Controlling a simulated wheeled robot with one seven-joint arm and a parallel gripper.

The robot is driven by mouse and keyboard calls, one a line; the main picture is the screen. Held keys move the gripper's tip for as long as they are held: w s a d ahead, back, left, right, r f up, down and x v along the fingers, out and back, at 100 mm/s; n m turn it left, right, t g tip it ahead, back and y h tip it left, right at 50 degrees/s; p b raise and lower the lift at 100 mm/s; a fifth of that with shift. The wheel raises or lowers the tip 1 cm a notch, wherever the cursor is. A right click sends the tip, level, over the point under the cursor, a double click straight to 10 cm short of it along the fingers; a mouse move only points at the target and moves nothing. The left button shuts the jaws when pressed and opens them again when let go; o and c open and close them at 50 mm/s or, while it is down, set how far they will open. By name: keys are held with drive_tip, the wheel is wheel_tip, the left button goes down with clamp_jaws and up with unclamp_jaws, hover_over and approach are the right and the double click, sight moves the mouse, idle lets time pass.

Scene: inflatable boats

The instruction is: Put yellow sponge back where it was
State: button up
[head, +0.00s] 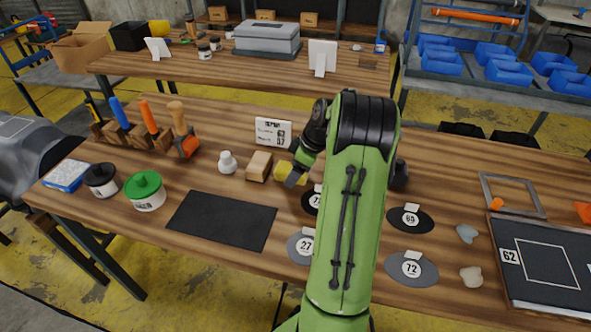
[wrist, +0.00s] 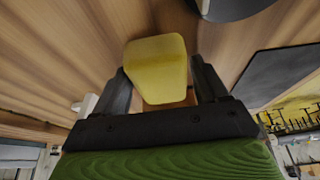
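The yellow sponge (head: 291,173) is on or just above the wooden table, right of a small wooden block. My gripper (head: 297,174) reaches down over it and hides part of it. In the wrist view the sponge (wrist: 157,62) is between the two dark fingers of my gripper (wrist: 160,75), its far end sticking out past the fingertips. The fingers are close to its sides, but I cannot tell whether both press on it. Whether it rests on the table is also unclear.
Left of the sponge are the wooden block (head: 259,166) and a white bottle (head: 228,162); a sign (head: 272,132) stands behind. A black mat (head: 222,220) lies front left. Numbered discs (head: 411,219) lie front right. My arm hides part of the table.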

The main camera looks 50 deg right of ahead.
drive_tip(key=shift+o, duration=1.2)
drive_tip(key=p+v, duration=0.5)
drive_tip(key=v, duration=0.7)
drive_tip(key=w+a+r+m+h, duration=0.1)
drive_tip(key=a+r, duration=0.3)
drive_tip(key=a, duration=0.6)
drive_tip(key=w+a+r+m, duration=0.1)
drive_tip(key=a+r, duration=0.4)
drive_tip(key=a, duration=0.5)
drive_tip(key=s+a+f+m+t+h, duration=0.1)
drive_tip(key=s+a+m, duration=0.2)
drive_tip(key=s+a, duration=1)
drive_tip(key=s, duration=0.2)
drive_tip(key=shift+s+a+t, duration=0.2)
drive_tip(key=shift+s+t, duration=0.1)
drive_tip(key=shift+s, duration=0.05)
